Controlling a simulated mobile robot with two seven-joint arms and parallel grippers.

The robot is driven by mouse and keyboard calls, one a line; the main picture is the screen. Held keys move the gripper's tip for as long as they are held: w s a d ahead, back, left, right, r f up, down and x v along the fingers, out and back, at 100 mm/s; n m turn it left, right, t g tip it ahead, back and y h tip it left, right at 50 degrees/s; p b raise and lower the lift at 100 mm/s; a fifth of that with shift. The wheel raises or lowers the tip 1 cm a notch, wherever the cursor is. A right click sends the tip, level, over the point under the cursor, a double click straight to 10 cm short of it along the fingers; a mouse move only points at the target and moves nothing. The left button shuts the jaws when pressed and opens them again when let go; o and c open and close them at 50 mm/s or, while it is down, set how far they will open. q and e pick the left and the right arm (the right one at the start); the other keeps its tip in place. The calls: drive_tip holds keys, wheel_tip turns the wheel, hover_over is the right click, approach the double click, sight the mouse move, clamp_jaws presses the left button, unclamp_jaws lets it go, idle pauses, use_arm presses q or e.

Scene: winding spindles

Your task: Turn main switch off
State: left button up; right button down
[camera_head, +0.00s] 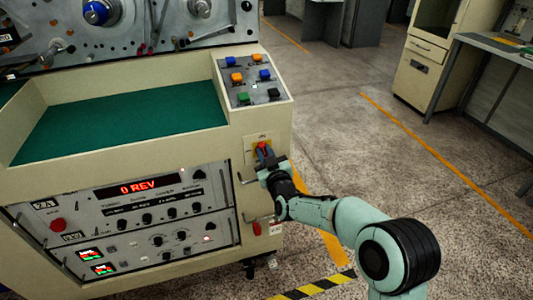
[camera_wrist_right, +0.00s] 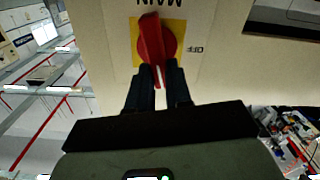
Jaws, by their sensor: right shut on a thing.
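The main switch is a red rotary knob (camera_wrist_right: 153,42) on a yellow plate (camera_wrist_right: 179,29), fixed to the cream front panel of the machine. "MAIN" and "OFF" lettering shows upside down beside it in the right wrist view. In the head view the red knob (camera_head: 263,148) shows just above my right gripper (camera_head: 265,158). In the right wrist view my right gripper (camera_wrist_right: 158,75) has its dark fingers close together on the lower end of the knob's handle. The handle runs nearly upright, slightly tilted, in that view. My left gripper is not in view.
The control panel (camera_head: 180,215) has a display reading "0 REV", lit lamps and a red button (camera_head: 58,225). A button box (camera_head: 252,78) and a green tray surface (camera_head: 130,120) are on top. Open floor (camera_head: 400,150) lies to the right.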

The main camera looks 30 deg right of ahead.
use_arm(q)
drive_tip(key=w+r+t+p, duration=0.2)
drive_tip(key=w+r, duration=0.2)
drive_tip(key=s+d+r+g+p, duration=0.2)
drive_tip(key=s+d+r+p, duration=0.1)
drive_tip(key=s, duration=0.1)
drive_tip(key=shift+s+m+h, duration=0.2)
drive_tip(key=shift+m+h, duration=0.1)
use_arm(e)
drive_tip(key=shift+w+a+f+n, duration=0.1)
drive_tip(key=shift+a+f+n, duration=0.2)
drive_tip(key=shift+n, duration=2.25)
drive_tip(key=shift+w+a+f+n, duration=0.1)
drive_tip(key=shift+a+f+n, duration=0.2)
drive_tip(key=shift+n, duration=2.2)
drive_tip(key=shift+a+f+n, duration=0.15)
drive_tip(key=shift+f+n, duration=0.2)
drive_tip(key=shift+n, duration=2.2)
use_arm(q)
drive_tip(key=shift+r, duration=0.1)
use_arm(e)
drive_tip(key=c, duration=1)
unclamp_jaws()
drive_tip(key=shift+c, duration=0.2)
